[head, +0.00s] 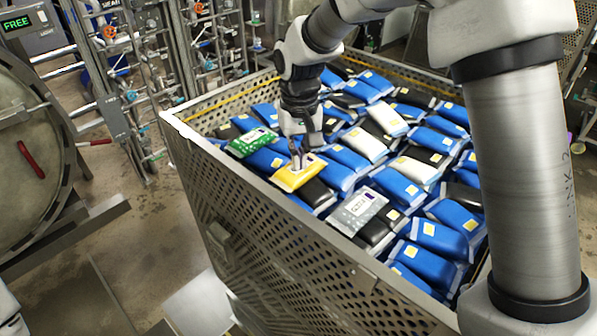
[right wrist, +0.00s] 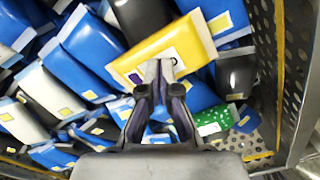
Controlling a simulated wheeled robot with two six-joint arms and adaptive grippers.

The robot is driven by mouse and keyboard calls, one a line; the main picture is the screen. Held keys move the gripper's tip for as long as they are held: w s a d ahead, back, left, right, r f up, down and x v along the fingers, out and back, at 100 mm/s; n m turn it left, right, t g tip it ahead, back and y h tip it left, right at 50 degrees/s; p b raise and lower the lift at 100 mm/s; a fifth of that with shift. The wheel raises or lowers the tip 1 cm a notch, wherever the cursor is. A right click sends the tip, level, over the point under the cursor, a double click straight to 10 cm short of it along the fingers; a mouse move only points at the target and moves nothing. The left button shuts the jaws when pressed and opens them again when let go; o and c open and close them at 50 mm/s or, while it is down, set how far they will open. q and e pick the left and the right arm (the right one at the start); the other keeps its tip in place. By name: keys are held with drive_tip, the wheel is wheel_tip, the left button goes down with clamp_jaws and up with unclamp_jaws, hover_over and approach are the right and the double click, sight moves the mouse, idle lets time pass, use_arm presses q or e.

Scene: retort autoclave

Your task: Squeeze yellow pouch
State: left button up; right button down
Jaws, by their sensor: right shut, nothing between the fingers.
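The yellow pouch (head: 301,176) lies flat on top of the pouches in the basket, near its left wall. It also shows in the right wrist view (right wrist: 152,53), with a small white and purple label patch near one end. My right gripper (head: 297,160) comes down from above, shut and with nothing between its fingers. In the right wrist view its fingertips (right wrist: 160,66) overlap the pouch's edge. The tips are at or just above the pouch; I cannot tell whether they press on it. My left gripper is not in view.
The perforated metal basket (head: 262,222) is full of blue, black and white pouches. A green pouch (head: 252,141) lies beyond the yellow one, and a grey pouch (head: 357,210) lies nearer. A round vessel door (head: 30,150) and pipework stand at the left.

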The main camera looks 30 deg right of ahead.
drive_tip(key=shift+s+f, duration=0.25)
drive_tip(key=shift+f, duration=0.1)
drive_tip(key=shift+w+r+p, duration=0.15)
drive_tip(key=shift+r+p, duration=0.3)
drive_tip(key=shift+r, duration=0.3)
drive_tip(key=shift+w+r+p, duration=0.15)
drive_tip(key=shift+r+p, duration=0.3)
drive_tip(key=shift+r, duration=0.55)
drive_tip(key=shift+s+r, duration=0.1)
drive_tip(key=shift+r, duration=0.85)
wheel_tip(320, 180, up, 3)
